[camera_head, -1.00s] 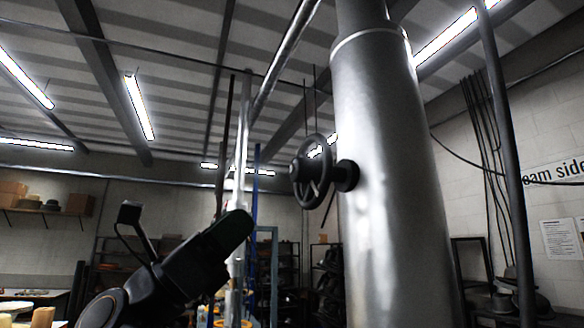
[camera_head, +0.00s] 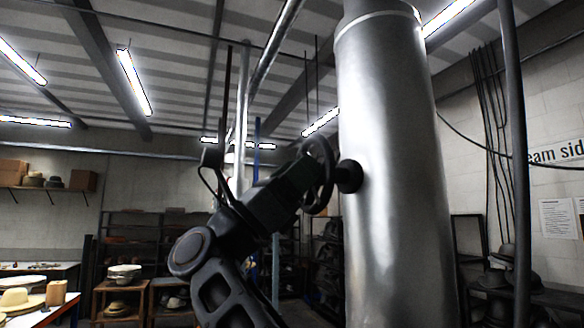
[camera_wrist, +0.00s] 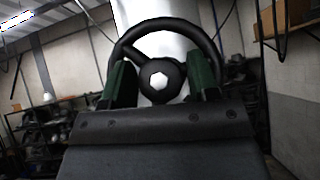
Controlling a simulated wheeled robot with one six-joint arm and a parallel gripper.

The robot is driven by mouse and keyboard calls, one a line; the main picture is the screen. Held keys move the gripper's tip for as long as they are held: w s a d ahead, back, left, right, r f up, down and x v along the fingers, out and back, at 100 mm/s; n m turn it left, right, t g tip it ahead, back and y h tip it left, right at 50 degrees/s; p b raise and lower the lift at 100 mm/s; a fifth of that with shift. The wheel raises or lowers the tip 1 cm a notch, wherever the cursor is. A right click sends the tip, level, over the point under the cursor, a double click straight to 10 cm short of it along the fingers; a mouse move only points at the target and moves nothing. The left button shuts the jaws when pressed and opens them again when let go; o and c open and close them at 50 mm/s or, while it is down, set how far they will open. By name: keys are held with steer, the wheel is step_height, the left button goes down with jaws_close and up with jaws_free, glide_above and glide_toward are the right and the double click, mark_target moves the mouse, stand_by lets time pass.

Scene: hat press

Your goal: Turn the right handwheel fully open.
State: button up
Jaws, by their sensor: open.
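One dark handwheel (camera_head: 318,177) is in view, mounted by a short stem on the left side of a big shiny metal cylinder (camera_head: 392,180). In the wrist view the handwheel (camera_wrist: 126,47) faces me, with a black hub and a pale hexagonal nut. My gripper (camera_head: 300,180) is at the near side of the wheel and covers part of its rim. In the wrist view my gripper (camera_wrist: 162,75) is open, with one green finger on each side of the hub. I cannot tell whether the fingers touch the wheel.
A thin dark vertical pipe (camera_head: 515,150) stands to the right of the cylinder. Shelves with hats (camera_head: 505,275) are at the right. A table with a straw hat (camera_head: 20,300) is at the lower left. Open air lies left of my arm.

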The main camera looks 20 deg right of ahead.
steer(key=shift+c, duration=0.3)
steer(key=c, duration=0.6)
steer(key=shift+a, duration=0.1)
steer(key=shift+f+n+t+b, duration=0.1)
steer(key=shift+n+t+b, duration=0.25)
steer(key=shift+t, duration=0.35)
steer(key=shift+n+t, duration=0.4)
steer(key=shift+n, duration=0.15)
steer(key=n+t+b, duration=0.2)
steer(key=n+t, duration=0.2)
steer(key=n, duration=0.1)
steer(key=shift+t, duration=0.4)
steer(key=n+t+y, duration=0.1)
steer(key=n+t, duration=0.1)
steer(key=n, duration=0.1)
steer(key=n+t+y, duration=0.1)
steer(key=n+t, duration=0.2)
steer(key=shift+s+n+t, duration=0.1)
steer(key=shift+n+t, duration=0.2)
steer(key=shift+n+t+y, duration=1.2)
steer(key=shift+n+t, duration=0.1)
steer(key=shift+n, duration=0.5)
